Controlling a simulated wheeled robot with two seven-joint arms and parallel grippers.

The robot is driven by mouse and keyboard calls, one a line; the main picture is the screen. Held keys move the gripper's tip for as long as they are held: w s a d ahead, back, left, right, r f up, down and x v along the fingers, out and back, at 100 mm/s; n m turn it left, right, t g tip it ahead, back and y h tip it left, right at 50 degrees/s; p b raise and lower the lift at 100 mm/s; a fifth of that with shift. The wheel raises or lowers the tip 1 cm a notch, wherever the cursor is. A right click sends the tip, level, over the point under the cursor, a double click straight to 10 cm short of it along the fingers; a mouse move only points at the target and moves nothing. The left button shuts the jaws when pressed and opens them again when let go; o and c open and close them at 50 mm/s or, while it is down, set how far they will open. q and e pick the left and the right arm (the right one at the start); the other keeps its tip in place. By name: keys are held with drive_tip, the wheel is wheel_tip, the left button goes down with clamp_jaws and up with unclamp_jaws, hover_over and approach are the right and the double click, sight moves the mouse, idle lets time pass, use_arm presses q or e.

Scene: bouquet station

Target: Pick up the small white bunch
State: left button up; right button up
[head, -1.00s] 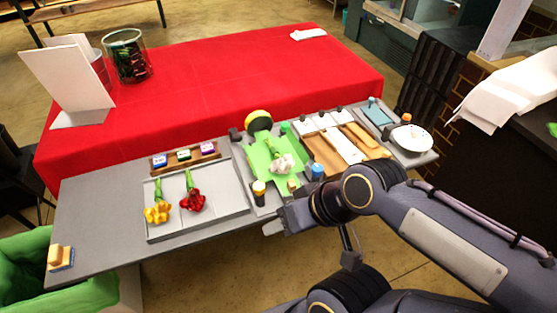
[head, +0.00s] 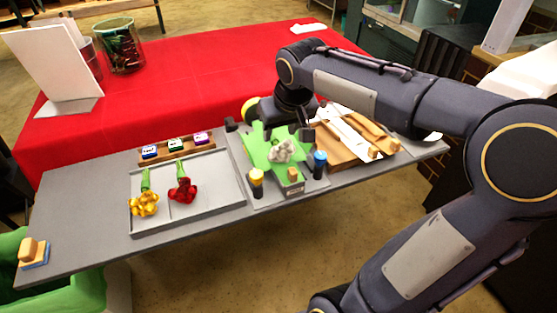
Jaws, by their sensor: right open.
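The small white bunch (head: 280,151) lies on the green sheet (head: 262,152) on the grey table, its white blooms toward the front. Its green stems are mostly hidden behind my gripper. My right gripper (head: 289,131) is open and points down over the stem side of the bunch, just behind the blooms. I cannot tell whether it touches the stems. My left gripper is not in view.
A grey tray (head: 225,193) to the left holds a yellow bunch (head: 143,204) and a red bunch (head: 183,190). Yellow-topped (head: 256,177) and blue-topped (head: 320,158) bottles stand close by the green sheet. Wooden boards (head: 335,152) lie at right.

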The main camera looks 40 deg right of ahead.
sight(276, 140)
drive_tip(key=shift+w+d+f, duration=0.25)
drive_tip(key=shift+w+f, duration=0.1)
drive_tip(key=shift+w, duration=0.15)
drive_tip(key=shift+w+d+f, duration=0.25)
drive_tip(key=shift+w+f, duration=0.05)
drive_tip(key=shift+w, duration=0.2)
drive_tip(key=x, duration=0.7)
drive_tip(key=shift+w+d+r, duration=0.15)
drive_tip(key=shift+w+d, duration=0.05)
drive_tip(key=shift+d, duration=0.1)
clamp_jaws()
